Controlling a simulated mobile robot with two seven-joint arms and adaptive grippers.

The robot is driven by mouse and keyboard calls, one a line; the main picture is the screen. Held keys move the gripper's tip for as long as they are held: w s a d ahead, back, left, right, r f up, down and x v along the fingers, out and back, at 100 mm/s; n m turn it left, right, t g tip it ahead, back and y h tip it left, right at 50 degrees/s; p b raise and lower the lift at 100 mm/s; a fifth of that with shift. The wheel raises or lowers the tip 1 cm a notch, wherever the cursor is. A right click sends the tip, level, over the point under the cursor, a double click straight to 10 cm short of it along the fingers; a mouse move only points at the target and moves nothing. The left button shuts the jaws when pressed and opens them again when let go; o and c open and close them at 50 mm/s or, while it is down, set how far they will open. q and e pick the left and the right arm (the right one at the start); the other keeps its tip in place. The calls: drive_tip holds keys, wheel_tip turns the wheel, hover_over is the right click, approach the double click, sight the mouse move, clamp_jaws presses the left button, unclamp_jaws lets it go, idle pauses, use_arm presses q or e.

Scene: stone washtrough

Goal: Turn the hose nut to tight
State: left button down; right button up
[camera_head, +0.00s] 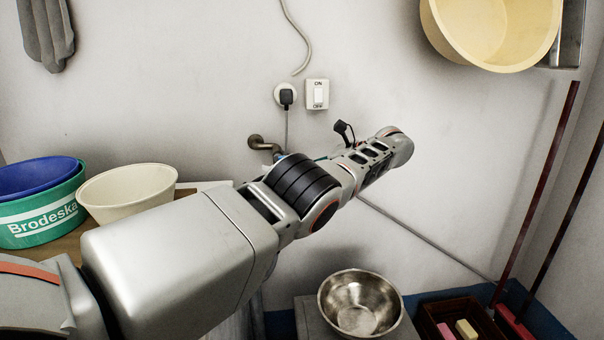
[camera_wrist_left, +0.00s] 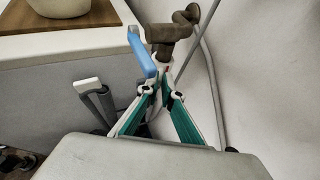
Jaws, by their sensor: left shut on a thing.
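A brown metal tap (camera_wrist_left: 170,32) with a blue lever (camera_wrist_left: 141,52) is on the wall in the left wrist view. In the head view the tap (camera_head: 262,144) shows just past my left arm, which hides most of what is below it. My left gripper (camera_wrist_left: 166,88) has its two green-padded fingers closed in under the tap's spout. They are shut on the hose nut (camera_wrist_left: 165,69), of which only a small pale part shows at the fingertips. The nut's turn position cannot be seen. My right gripper is in neither view.
A wooden board (camera_wrist_left: 72,46) with a cream basin (camera_head: 128,192) and a green tub (camera_head: 40,215) is left. A steel bowl (camera_head: 360,303) stands low in front. A plug and an ON/OFF switch (camera_head: 317,94) are on the wall above. A long pole (camera_head: 540,190) leans at the right.

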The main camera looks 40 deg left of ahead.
use_arm(q)
drive_tip(key=shift+a+r, duration=0.1)
drive_tip(key=shift+r, duration=0.05)
drive_tip(key=c, duration=2.2)
unclamp_jaws()
drive_tip(key=shift+c, duration=0.2)
